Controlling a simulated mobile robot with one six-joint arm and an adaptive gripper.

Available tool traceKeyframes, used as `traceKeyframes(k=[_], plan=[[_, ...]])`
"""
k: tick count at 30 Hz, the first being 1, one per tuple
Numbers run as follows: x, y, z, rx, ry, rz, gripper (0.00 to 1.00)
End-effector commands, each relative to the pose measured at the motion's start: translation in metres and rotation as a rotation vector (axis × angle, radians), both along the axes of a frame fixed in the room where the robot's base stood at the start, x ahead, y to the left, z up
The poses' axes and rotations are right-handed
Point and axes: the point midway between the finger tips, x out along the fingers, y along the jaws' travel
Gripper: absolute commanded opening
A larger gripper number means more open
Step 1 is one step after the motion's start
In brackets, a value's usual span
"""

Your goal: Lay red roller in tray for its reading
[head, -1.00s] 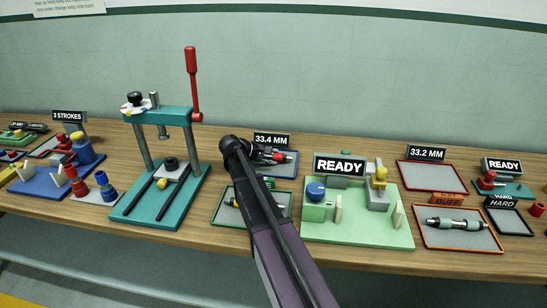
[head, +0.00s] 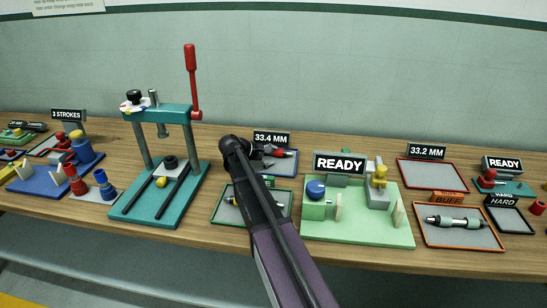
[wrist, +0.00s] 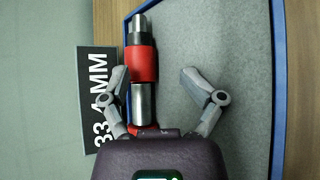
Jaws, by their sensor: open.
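The red roller, with a red sleeve and bare metal sections (wrist: 142,66), lies in the blue-rimmed tray (wrist: 220,45), close along its left rim in the wrist view. In the head view the roller's red part (head: 280,153) shows in the same tray (head: 296,166), partly behind my arm. My gripper (wrist: 158,84) is open, its fingers on either side of the roller. The left finger is close to the roller or touching it; I cannot tell which. The right finger has a clear gap. The roller's near end is hidden by my gripper body.
A 33.4 MM sign (head: 271,138) stands behind the tray. A teal press (head: 150,205) with a red lever stands left. A green fixture (head: 355,228) with a READY sign is right. A green-rimmed tray (head: 222,218) lies in front. An empty red-rimmed tray (head: 431,174) is farther right.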

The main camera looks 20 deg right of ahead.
Motion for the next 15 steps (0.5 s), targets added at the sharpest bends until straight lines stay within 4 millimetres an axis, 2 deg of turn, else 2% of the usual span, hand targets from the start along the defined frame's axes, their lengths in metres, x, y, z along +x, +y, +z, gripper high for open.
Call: traceKeyframes(k=[8,14,15], plan=[[0.0,0.0,0.005,-0.001,0.0,0.001,0.81],[0.0,0.0,0.017,-0.001,0.0,0.001,0.81],[0.0,0.006,0.02,-0.001,0.0,0.002,0.81]])
